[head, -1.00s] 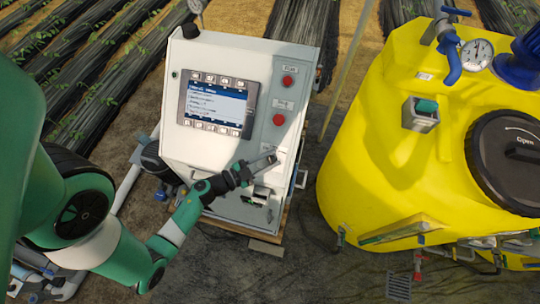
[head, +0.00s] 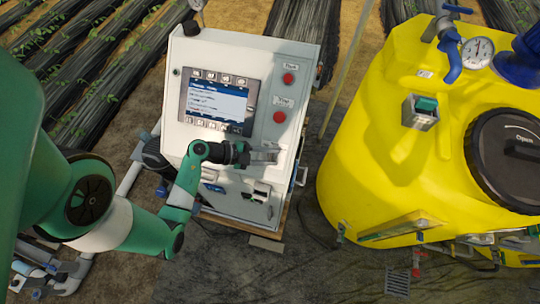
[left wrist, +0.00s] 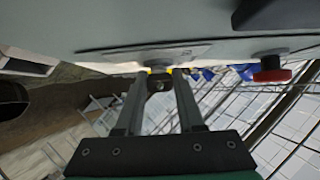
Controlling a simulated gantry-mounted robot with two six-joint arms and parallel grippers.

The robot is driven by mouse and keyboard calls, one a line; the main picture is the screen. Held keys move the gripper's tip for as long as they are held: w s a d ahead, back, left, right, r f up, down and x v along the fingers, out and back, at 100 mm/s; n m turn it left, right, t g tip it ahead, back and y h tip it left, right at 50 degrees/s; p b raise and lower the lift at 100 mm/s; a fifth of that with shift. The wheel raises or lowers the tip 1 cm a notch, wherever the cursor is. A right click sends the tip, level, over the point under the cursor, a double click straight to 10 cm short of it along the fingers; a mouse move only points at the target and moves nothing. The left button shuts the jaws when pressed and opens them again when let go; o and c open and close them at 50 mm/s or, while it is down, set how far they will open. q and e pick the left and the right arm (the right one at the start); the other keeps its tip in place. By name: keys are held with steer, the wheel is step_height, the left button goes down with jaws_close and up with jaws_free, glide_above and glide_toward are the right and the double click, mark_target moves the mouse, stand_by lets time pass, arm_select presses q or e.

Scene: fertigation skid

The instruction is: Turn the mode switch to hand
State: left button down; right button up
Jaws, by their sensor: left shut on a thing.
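The mode switch (left wrist: 158,83) shows as a small dark knob between my left gripper's fingertips in the left wrist view, just below a grey plate on the cabinet face. My left gripper (left wrist: 160,84) is shut on it, one finger on each side. In the head view, my left gripper (head: 266,157) is at the lower right of the white control cabinet (head: 255,60), below the two red buttons. There the gripper hides the switch, and its position marks cannot be read. My right gripper is in neither view.
The cabinet carries a lit screen (head: 216,103) and red buttons (head: 289,78) (head: 279,117); one red button (left wrist: 270,70) also shows in the left wrist view.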

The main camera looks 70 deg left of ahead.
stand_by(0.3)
arm_select(q)
steer(key=c, duration=0.5)
jaws_free()
steer(key=v, duration=1.1)
steer(key=shift+s+r, duration=0.15)
steer(key=shift+s, duration=0.05)
